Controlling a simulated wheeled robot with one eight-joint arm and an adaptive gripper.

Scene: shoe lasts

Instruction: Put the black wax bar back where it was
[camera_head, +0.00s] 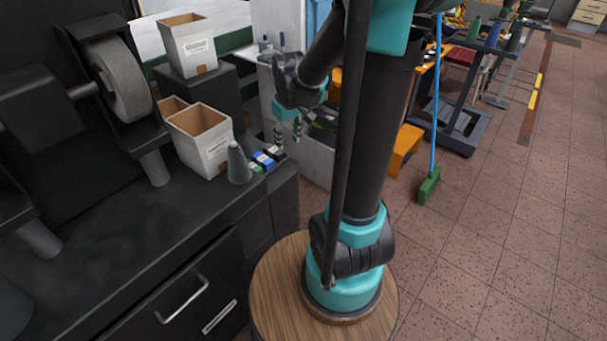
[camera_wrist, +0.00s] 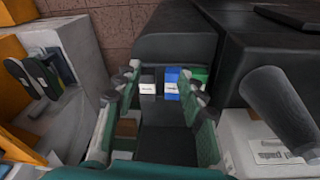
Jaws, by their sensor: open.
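The black wax bar (camera_head: 274,151) has a white label and lies at the right end of the dark bench, beside the blue bar (camera_head: 263,160) and green bar (camera_head: 255,168). In the wrist view the black bar (camera_wrist: 148,80) is leftmost of the row, with the blue bar (camera_wrist: 171,84) and green bar (camera_wrist: 200,74) to its right. My gripper (camera_head: 288,134) is open and empty, with its fingertips near the black bar's end of the row. In the wrist view the open fingers (camera_wrist: 160,88) frame the black and blue bars; the right finger partly overlaps the green bar's side.
A grey cone (camera_head: 238,165) and a white open box (camera_head: 200,148) stand close beside the bars. Another box (camera_head: 188,46) sits on a black block behind. A grinding wheel (camera_head: 120,80) is at the left. The bench front between them is clear.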

